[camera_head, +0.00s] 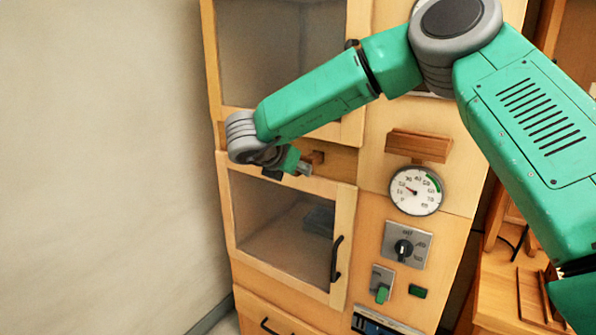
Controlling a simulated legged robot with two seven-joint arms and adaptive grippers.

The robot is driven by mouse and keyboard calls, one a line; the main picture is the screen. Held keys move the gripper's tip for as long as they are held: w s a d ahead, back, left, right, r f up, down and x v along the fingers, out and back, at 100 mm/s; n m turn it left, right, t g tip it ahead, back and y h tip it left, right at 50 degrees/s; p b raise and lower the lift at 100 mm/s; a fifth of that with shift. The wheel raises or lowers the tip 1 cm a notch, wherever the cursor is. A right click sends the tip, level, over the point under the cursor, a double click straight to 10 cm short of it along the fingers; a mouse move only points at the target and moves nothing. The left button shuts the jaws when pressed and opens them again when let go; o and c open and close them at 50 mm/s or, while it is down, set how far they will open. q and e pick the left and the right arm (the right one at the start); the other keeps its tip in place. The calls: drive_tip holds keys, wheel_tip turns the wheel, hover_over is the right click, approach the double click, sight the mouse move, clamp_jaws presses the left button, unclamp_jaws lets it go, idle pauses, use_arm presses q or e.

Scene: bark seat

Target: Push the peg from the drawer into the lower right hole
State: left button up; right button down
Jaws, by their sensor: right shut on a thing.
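My right gripper (303,168) reaches in from the right across the cabinet front. It is at the wooden strip between the upper and lower glass doors, with its fingers shut on a small brown wooden piece, which looks like the peg (317,157). The piece is close to the strip; I cannot tell whether its end is in a hole. The fingers and wrist cover part of the strip, and no hole shows clearly. A drawer (255,301) with a dark handle is at the bottom of the cabinet; its inside is not visible. My left gripper is not in view.
The lower glass door (343,212) is shut and has a black handle (336,259). A wooden block (419,146), a round gauge (415,190), a knob plate (407,244) and a green switch (382,293) are on the right panel. A plain wall (100,170) is at left.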

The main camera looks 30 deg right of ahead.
sight(311, 162)
drive_tip(key=shift+d, duration=0.1)
idle(0.6)
drive_tip(key=shift+w+d+b, duration=0.15)
drive_tip(key=shift+w+d, duration=0.15)
drive_tip(key=shift+d, duration=0.45)
drive_tip(key=shift+w+d+b, duration=0.15)
drive_tip(key=shift+w+d, duration=0.2)
drive_tip(key=shift+d, duration=0.4)
drive_tip(key=shift+w+d+b, duration=0.15)
drive_tip(key=shift+w+d, duration=0.15)
drive_tip(key=shift+d, duration=0.45)
idle(0.4)
drive_tip(key=c, duration=1.3)
unclamp_jaws()
